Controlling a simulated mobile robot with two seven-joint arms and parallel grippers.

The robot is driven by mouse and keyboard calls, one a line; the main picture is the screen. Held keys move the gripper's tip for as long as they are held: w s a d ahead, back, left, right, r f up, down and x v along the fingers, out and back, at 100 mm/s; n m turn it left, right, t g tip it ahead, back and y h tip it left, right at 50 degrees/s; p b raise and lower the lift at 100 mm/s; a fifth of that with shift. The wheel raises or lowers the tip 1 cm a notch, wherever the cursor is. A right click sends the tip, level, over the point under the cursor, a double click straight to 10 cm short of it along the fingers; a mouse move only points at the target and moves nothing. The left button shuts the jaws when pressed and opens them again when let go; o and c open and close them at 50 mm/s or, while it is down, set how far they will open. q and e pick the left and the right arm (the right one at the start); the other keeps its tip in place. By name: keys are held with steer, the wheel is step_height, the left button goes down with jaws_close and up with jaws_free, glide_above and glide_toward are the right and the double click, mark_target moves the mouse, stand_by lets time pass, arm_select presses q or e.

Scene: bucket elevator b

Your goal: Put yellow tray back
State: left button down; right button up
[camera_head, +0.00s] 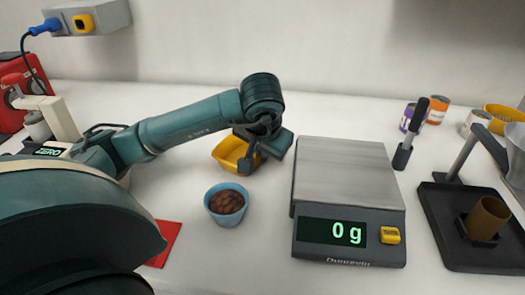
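The yellow tray (228,153) is a small open tray at the middle of the table, left of the scale. My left gripper (254,158) is at the tray's right side and covers part of that side. The fingers overlap the tray's right wall in the picture. I cannot tell whether they are closed on it, or whether the tray rests on the table or is slightly raised. My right gripper is not in view.
A blue bowl of brown pieces (226,205) stands in front of the tray. A scale (347,178) reading 0 g is to the right. A black stand (465,225) with a brown cup (487,217) is far right. A red mat (166,243) lies front left.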

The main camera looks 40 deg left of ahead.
arm_select(q)
steer(key=shift+f, duration=0.15)
steer(key=c, duration=1.6)
jaws_free()
steer(key=shift+c, duration=0.2)
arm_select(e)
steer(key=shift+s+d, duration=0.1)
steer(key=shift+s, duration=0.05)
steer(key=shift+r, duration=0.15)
arm_select(q)
steer(key=shift+r, duration=0.4)
steer(key=p+v, duration=0.4)
steer(key=v, duration=0.7)
steer(key=shift+d+r, duration=0.15)
steer(key=shift+r, duration=0.1)
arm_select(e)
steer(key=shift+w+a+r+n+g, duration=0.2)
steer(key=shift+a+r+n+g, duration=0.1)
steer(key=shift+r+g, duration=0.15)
